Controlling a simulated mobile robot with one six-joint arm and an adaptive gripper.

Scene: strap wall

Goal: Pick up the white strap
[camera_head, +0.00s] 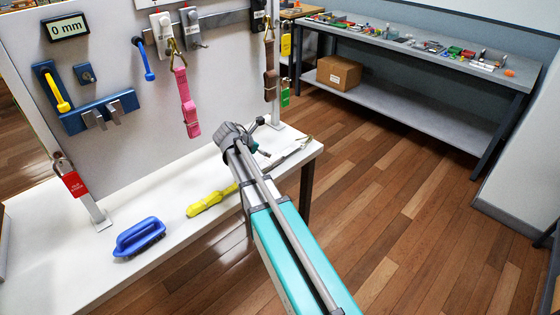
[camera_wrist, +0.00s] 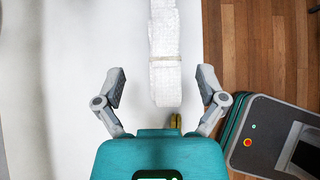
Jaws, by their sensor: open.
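The white strap (camera_wrist: 165,50) lies folded on the white table top, with a thin band across it. It runs from the top edge of the wrist view down to between my fingers. In the head view the white strap (camera_head: 288,157) lies near the table's right end, partly hidden by my arm. My gripper (camera_wrist: 161,86) is open, one finger on each side of the strap's near end. Gaps show on both sides and neither finger visibly touches it. I cannot tell the height of the fingers above the table.
A yellow strap (camera_head: 212,200) and a blue-handled brush (camera_head: 139,238) lie on the table. A pink strap (camera_head: 186,100) and a brown strap (camera_head: 270,70) hang on the upright panel (camera_head: 125,120) behind. The table's edge is close to the right of the strap in the wrist view.

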